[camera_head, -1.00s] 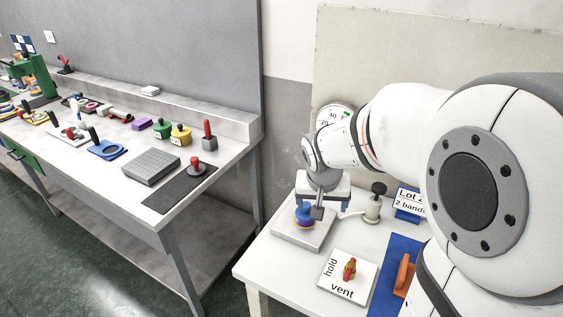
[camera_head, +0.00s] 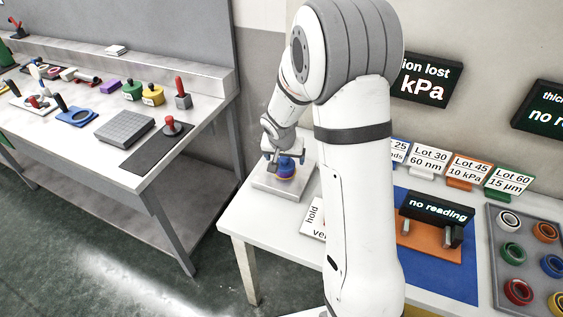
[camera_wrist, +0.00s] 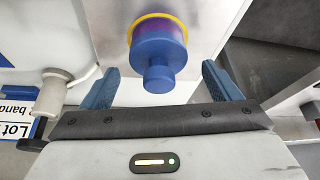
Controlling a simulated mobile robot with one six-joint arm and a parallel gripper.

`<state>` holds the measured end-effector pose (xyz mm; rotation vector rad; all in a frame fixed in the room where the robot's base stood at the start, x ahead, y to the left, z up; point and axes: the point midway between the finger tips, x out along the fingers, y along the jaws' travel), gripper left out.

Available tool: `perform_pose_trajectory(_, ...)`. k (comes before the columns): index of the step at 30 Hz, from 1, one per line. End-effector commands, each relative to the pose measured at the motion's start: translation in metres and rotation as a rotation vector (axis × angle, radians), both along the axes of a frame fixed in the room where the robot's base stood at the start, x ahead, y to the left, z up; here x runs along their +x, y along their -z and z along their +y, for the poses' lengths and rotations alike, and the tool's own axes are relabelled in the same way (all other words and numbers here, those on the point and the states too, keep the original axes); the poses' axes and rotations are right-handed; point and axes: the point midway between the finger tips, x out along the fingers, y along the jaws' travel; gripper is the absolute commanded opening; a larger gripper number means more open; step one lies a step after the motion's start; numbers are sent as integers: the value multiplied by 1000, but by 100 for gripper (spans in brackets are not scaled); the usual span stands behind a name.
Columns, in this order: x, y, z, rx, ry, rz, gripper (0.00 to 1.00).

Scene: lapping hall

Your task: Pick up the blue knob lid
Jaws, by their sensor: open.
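The blue knob lid (camera_head: 287,164) sits on a grey plate (camera_head: 268,188) at the left end of the white table. A yellow ring shows around its lower part. In the wrist view the lid (camera_wrist: 158,60) has a round blue knob, with a purple band and the yellow ring beyond it. My gripper (camera_head: 284,157) is at the lid in the head view. In the wrist view its two blue fingers (camera_wrist: 160,85) are spread, one on each side of the knob, with visible gaps. The gripper is open and holds nothing.
A pale valve fitting (camera_wrist: 52,88) stands close to one finger in the wrist view. My arm hides part of the hold/vent card (camera_head: 312,217). A blue mat (camera_head: 430,276) with an orange gauge stand and a ring tray (camera_head: 497,290) lie right. A grey workbench (camera_head: 95,150) stands left.

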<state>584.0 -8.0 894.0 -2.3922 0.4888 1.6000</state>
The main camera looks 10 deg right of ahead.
Motion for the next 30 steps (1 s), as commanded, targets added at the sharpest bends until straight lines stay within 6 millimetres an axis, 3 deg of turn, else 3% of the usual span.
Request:
perform_pose_trajectory(10, 3, 8, -1, 0, 1, 0, 83)
perform_pose_trajectory(30, 3, 7, -2, 0, 1, 0, 28)
